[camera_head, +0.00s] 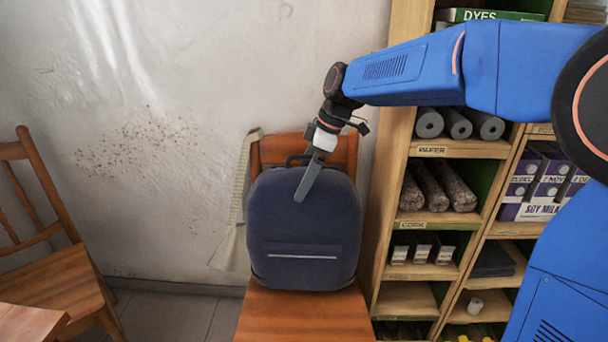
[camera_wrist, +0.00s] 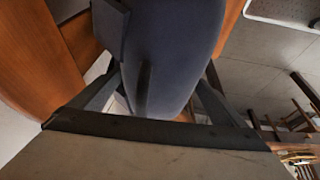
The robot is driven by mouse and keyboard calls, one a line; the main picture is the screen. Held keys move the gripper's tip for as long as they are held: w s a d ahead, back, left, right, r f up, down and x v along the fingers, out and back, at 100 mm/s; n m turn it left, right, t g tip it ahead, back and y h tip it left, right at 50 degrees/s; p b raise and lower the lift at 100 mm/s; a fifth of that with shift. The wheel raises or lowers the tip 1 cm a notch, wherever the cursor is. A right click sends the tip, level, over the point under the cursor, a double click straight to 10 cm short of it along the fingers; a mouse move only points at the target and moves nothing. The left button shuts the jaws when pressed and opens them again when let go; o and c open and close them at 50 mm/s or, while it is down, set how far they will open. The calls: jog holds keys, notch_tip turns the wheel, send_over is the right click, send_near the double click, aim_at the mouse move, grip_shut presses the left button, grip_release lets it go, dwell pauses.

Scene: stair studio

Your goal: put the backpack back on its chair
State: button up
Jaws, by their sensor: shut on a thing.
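The dark blue backpack (camera_head: 305,235) is upright over the wooden chair (camera_head: 300,320), in front of its backrest. Its bottom meets the seat in the picture; I cannot tell whether its full weight rests there. My gripper (camera_head: 307,180) comes down from above at the backpack's top and is shut on it, near the dark top handle (camera_head: 298,158). The exact grip is partly hidden. In the wrist view the backpack (camera_wrist: 170,45) fills the middle, with a gripper finger on each side, and the chair's wood (camera_wrist: 35,50) shows beside it.
A beige cloth strip (camera_head: 234,215) hangs at the chair's left side. A full shelf unit (camera_head: 395,150) stands close on the right. Another wooden chair (camera_head: 55,280) and a table corner (camera_head: 25,325) are at the left. Floor shows between the chairs.

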jog(key=o, duration=1.7)
jog(key=shift+v, duration=3.8)
jog(key=shift+d, duration=0.1)
